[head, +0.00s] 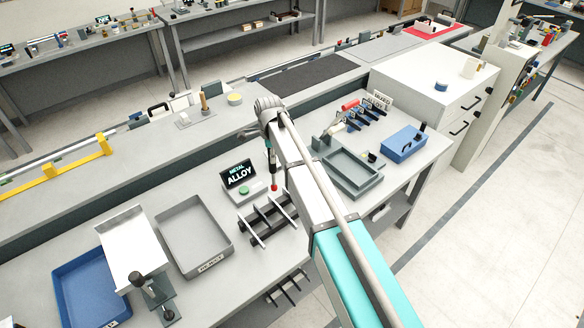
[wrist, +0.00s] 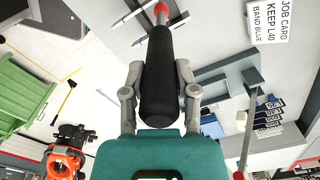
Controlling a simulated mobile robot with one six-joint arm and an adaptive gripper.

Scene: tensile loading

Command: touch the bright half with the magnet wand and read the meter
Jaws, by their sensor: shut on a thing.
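My gripper (wrist: 158,72) is shut on the black handle of the magnet wand (wrist: 158,90), with a finger on each side. The wand's red tip (wrist: 160,8) points away from the gripper. In the head view the wand's red tip (head: 274,187) is low, close to the back end of a light rod (head: 284,204) on the black rack; I cannot tell whether they touch. The meter (head: 240,175) stands left of the wand, and its screen reads "METAL ALLOY". A second light rod (head: 251,226) lies across the rack. I cannot tell which is the bright half.
A grey tray (head: 187,207) with a label lies left of the rack, with a blue tray (head: 68,300) farther left. A green-grey tray (head: 371,184) and a blue box (head: 413,148) stand to the right. A job card (wrist: 268,22) reads "KEEP L40 BAND BLUE".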

